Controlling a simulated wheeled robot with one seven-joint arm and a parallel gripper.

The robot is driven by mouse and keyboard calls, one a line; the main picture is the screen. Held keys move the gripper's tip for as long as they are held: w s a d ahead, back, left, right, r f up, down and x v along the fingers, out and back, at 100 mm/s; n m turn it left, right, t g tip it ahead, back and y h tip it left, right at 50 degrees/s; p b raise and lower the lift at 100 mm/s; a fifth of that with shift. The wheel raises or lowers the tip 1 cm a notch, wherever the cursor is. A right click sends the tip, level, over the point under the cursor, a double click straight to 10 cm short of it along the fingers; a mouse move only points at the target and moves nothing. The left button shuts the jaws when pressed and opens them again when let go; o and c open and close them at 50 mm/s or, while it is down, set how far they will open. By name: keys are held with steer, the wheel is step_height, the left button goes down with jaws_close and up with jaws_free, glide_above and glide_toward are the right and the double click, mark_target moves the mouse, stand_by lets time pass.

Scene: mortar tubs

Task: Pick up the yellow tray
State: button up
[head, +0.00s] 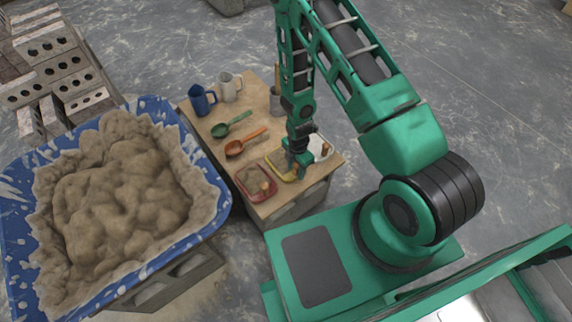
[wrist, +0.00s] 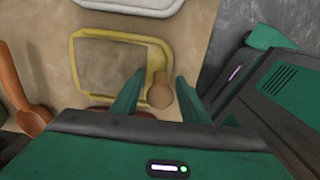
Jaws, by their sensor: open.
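The yellow tray (head: 271,164) lies on the wooden top at its near end, between a red tray and a white tray. In the wrist view the yellow tray (wrist: 112,33) shows its yellow rim, a grey-brown inside and a round wooden knob (wrist: 160,93) at its right side. My gripper (head: 293,172) is over the tray and hides part of it in the head view. In the wrist view my gripper (wrist: 155,88) is open, with one finger on each side of the knob. I cannot tell whether the fingers touch it.
The red tray (head: 244,186) and white tray (head: 326,150) stand close on either side. An orange scoop (head: 236,148), a green scoop (head: 222,130), a blue jug (head: 199,102) and a white mug (head: 229,87) are farther back. A large blue tub (head: 205,205) of mortar stands left.

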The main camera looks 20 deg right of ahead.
jaws_close()
steer(key=shift+w+r, duration=0.1)
step_height(320, 180, up, 10)
steer(key=shift+f, duration=0.1)
stand_by(0.7)
